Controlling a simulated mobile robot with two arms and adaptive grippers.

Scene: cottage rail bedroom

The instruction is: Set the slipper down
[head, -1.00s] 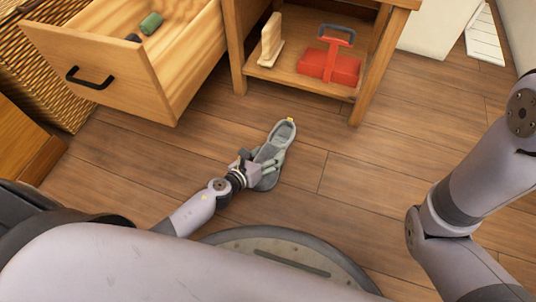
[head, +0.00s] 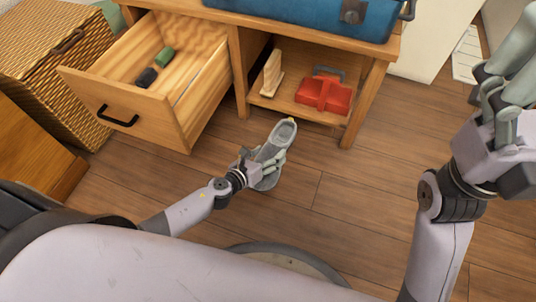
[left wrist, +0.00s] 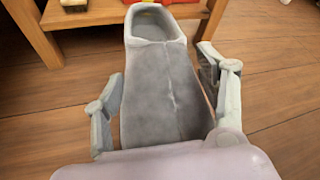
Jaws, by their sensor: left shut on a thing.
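A grey slipper (head: 283,135) is low over or on the wooden floor, in front of the desk's open shelf; I cannot tell whether its sole touches the floor. My left gripper (head: 268,163) is shut on its near end. In the left wrist view the slipper (left wrist: 157,85) lies between the two fingers, its opening pointing away from me toward the shelf. My right gripper (head: 505,95) is raised at the right edge of the head view, away from the slipper; its fingers are partly cut off.
The desk has an open drawer (head: 130,105) holding a green and a dark roll. Its shelf (head: 300,103) bears a red item (head: 325,93) and a wooden piece (head: 271,74). A blue case (head: 300,15) lies on top. A wicker chest (head: 50,65) stands left. Floor (head: 340,200) right of the slipper is clear.

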